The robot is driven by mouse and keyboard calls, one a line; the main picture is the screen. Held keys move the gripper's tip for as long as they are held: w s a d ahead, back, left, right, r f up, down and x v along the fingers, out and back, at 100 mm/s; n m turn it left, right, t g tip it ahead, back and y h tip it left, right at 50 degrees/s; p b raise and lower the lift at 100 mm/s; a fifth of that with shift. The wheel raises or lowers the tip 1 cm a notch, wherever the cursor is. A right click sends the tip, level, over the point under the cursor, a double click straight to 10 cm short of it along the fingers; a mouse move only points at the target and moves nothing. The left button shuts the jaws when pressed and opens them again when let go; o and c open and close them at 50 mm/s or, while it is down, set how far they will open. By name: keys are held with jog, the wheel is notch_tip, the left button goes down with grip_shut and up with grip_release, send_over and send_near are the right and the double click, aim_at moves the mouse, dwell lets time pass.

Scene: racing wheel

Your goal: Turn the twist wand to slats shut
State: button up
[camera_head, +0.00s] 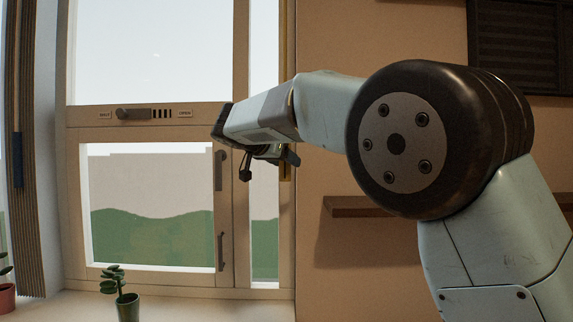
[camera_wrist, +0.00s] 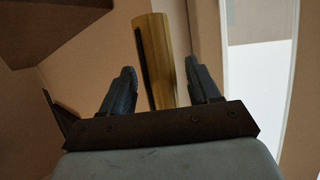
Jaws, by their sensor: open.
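A brass-coloured upright bar (camera_wrist: 160,50) with a dark slot shows between my fingers in the wrist view; it looks like the twist wand, though I cannot be sure. In the head view a strip of the same colour (camera_head: 287,60) runs beside the window's right edge, partly hidden by my arm. My gripper (camera_head: 268,158) is at this strip; its two dark fingers (camera_wrist: 160,78) are open, with a gap on either side of the bar. How deep the bar sits between them I cannot tell. Dark horizontal slats (camera_head: 515,45) are at the upper right.
The window frame (camera_head: 150,135) is left of my gripper, with a dark handle (camera_head: 220,170). A potted plant (camera_head: 128,305) stands on the sill. A wooden shelf (camera_head: 345,207) juts from the wall below my arm. Pleated fabric (camera_head: 38,150) hangs at the left.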

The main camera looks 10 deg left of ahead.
jog(key=v, duration=1.1)
jog(key=shift+s, duration=0.15)
jog(key=w+d+f+g, duration=0.1)
jog(key=d+f, duration=0.1)
jog(key=d, duration=0.5)
jog(key=w+d+f+n+g, duration=0.1)
jog(key=d+f, duration=0.1)
jog(key=d, duration=0.6)
jog(key=w+d+f+g, duration=0.1)
jog(key=d+f+g, duration=0.1)
jog(key=d, duration=0.6)
jog(key=shift+n+y, duration=0.3)
jog(key=shift+n, duration=0.1)
jog(key=s+d+f+n+g+y, duration=0.1)
jog(key=s+d+f+g, duration=0.1)
jog(key=s+d+f, duration=0.6)
jog(key=s+d+f+n+g+y, duration=0.1)
jog(key=s+d+f+y, duration=0.15)
jog(key=s+d, duration=0.75)
jog(key=s+d+f, duration=0.6)
jog(key=s+f, duration=0.4)
jog(key=f, duration=0.1)
jog(key=shift+d+f+y, duration=0.2)
jog(key=shift+d+y, duration=0.15)
jog(key=shift+d, duration=0.05)
